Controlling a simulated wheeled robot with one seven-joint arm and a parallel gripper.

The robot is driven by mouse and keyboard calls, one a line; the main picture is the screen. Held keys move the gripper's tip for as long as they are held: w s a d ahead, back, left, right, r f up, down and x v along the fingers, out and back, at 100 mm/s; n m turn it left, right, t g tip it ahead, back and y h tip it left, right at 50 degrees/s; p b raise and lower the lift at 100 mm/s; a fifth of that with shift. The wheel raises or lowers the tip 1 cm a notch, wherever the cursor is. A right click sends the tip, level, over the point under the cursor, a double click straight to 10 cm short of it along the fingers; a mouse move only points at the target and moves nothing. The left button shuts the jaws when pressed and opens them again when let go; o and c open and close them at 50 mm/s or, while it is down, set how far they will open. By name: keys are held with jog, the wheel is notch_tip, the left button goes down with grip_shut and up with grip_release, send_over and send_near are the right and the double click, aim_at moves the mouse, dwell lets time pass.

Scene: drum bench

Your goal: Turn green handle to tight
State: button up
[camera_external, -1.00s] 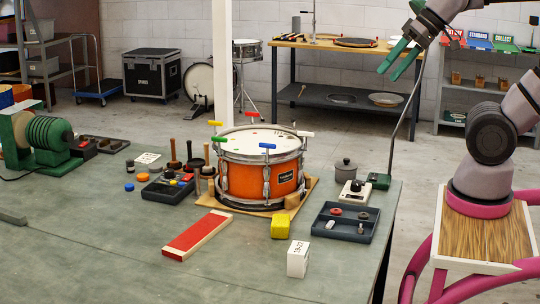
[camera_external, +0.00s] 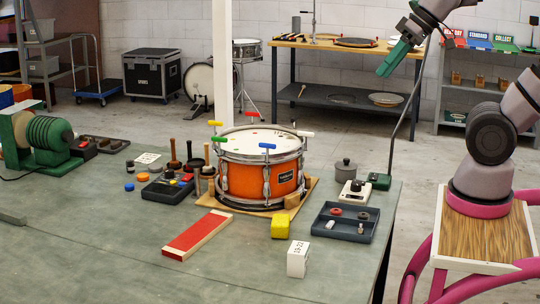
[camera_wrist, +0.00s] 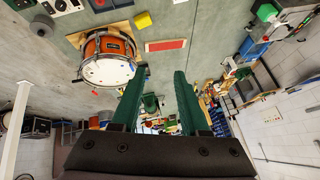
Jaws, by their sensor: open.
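The orange drum (camera_external: 262,180) stands on a wooden board on the bench, its white head up. Small coloured handles sit around its rim. The green handle (camera_external: 218,139) is at the left of the rim, below the yellow handle (camera_external: 215,123). The blue handle (camera_external: 268,146) is at the front. My gripper (camera_external: 384,72) hangs in the air to the upper right of the drum, well apart from it. The wrist view shows its two green fingers (camera_wrist: 160,72) spread with nothing between them. The drum (camera_wrist: 107,57) is left of the fingers there; the green handle cannot be made out.
A red block with pale ends (camera_external: 196,235), a yellow block (camera_external: 281,226) and a white numbered block (camera_external: 298,259) lie before the drum. A dark tray (camera_external: 345,236) is right of it. A thin lamp post (camera_external: 397,120) rises near my gripper. The bench's front left is clear.

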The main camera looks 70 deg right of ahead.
jog(key=w+d+f+n+g+h, duration=0.2)
jog(key=w+n+h, duration=0.1)
jog(key=w+n, duration=0.85)
jog(key=n+y, duration=0.1)
jog(key=n, duration=2.6)
send_near(219, 138)
jog(key=x, duration=1)
jog(key=shift+w+d+f, duration=0.1)
jog(key=shift+w+d, duration=0.05)
jog(key=shift+d, duration=0.15)
grip_shut()
